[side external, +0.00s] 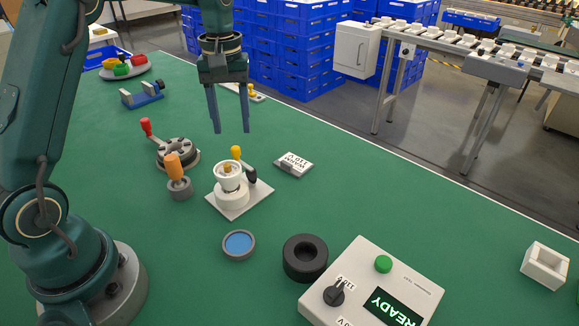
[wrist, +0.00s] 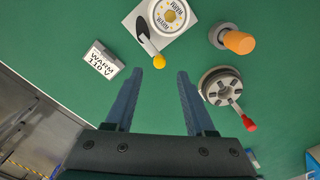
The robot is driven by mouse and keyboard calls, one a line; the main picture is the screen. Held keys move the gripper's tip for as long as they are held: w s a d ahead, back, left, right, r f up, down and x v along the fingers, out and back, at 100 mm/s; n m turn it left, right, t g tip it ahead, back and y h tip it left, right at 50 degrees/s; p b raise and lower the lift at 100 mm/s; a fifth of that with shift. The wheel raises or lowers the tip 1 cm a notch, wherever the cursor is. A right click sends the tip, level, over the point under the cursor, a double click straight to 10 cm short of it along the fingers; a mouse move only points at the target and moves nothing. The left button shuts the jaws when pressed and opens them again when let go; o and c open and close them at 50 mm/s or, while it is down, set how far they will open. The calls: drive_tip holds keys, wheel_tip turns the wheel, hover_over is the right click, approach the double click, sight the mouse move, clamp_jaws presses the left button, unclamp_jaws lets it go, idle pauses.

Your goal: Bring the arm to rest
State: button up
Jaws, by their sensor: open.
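My gripper (side external: 231,132) hangs with its fingers pointing down above the green table, behind the white socket fixture (side external: 229,192). The fingers are apart with nothing between them; the wrist view also shows the open gripper (wrist: 155,75) over bare green surface. The fixture has a square white plate, a round ring with lettering, a black lever and a yellow knob. It shows at the top of the wrist view (wrist: 162,14). The control box (side external: 372,285) at the front right has a black dial, a green button and a display reading READY.
A label block (side external: 294,164) marked WARM 110 V, an orange-handled tool (side external: 175,175), a grey chuck with red handle (side external: 180,152), a blue-centred dish (side external: 238,244) and a black ring (side external: 305,258) stand around the fixture. A white block (side external: 545,265) sits at right. Green table is clear between.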

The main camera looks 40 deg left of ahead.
drive_tip(key=s+d+r+m+t, duration=0.4)
drive_tip(key=s+d+r, duration=0.35)
drive_tip(key=r, duration=0.25)
drive_tip(key=s+d+f+m+t, duration=0.1)
drive_tip(key=s+d+f+m, duration=0.1)
drive_tip(key=s+f+m, duration=0.3)
drive_tip(key=shift+s+d+f+t, duration=0.15)
drive_tip(key=shift+s+f+t, duration=0.25)
drive_tip(key=shift+s, duration=1.75)
